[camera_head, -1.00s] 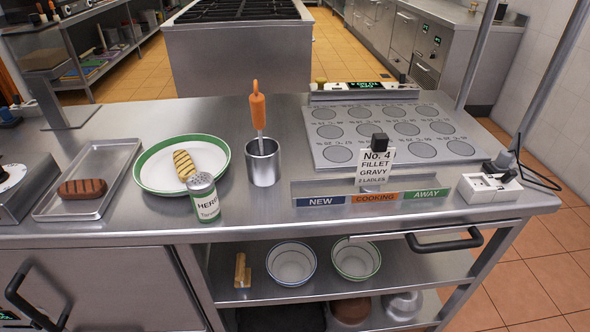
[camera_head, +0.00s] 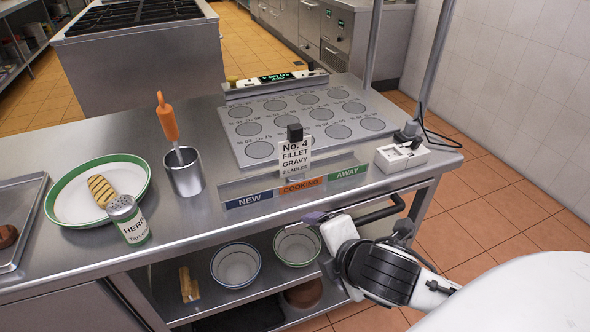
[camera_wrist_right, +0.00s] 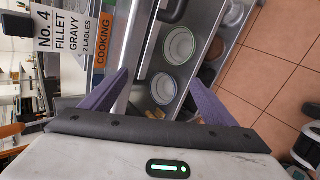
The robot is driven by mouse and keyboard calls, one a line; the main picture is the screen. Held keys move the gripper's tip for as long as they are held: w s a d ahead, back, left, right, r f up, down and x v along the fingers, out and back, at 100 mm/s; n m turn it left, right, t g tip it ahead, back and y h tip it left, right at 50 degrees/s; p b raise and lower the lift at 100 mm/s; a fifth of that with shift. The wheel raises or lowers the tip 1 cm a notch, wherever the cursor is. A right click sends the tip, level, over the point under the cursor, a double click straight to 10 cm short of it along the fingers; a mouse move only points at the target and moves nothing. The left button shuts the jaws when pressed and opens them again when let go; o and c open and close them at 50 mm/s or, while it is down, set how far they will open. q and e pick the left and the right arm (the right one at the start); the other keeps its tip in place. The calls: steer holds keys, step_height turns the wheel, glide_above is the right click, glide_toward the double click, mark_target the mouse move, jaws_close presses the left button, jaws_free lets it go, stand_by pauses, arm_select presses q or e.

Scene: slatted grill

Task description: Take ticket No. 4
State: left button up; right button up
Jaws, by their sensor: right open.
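The No. 4 ticket (camera_head: 294,157) is a white card reading "No. 4 FILLET GRAVY 2 LADLES". It stands upright at the orange COOKING section of the ticket rail (camera_head: 300,187), with a black block (camera_head: 295,132) at its top. In the right wrist view the ticket (camera_wrist_right: 62,32) appears sideways at the upper left. My right gripper (camera_head: 312,217) is in front of the counter edge, below and apart from the ticket. Its two purple fingers (camera_wrist_right: 158,100) are spread with nothing between them. My left gripper is not in view.
A drawer handle (camera_head: 370,215) juts out beside my right gripper. Bowls (camera_head: 236,265) sit on the shelf below. A white socket box (camera_head: 402,155) stands right of the rail. A steel pot with an orange-handled tool (camera_head: 183,172), a herb shaker (camera_head: 128,218) and a plate (camera_head: 75,205) stand left.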

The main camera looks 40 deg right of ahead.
steer(key=w+d+r+n+t, duration=0.3)
steer(key=w+r+n, duration=0.2)
steer(key=r+n, duration=0.25)
steer(key=n+t, duration=0.2)
steer(key=n, duration=0.7)
glide_toward(295, 149)
steer(key=shift+m+h, duration=0.25)
steer(key=shift+h, duration=0.35)
steer(key=b+x, duration=0.4)
steer(key=b, duration=0.1)
steer(key=shift+w+f, duration=0.15)
steer(key=shift+w, duration=0.2)
steer(key=shift+a+x, duration=0.15)
steer(key=shift+x, duration=1.2)
steer(key=shift+a+x, duration=0.15)
steer(key=shift+x, duration=1.25)
steer(key=shift+f, duration=0.1)
steer(key=c, duration=1.3)
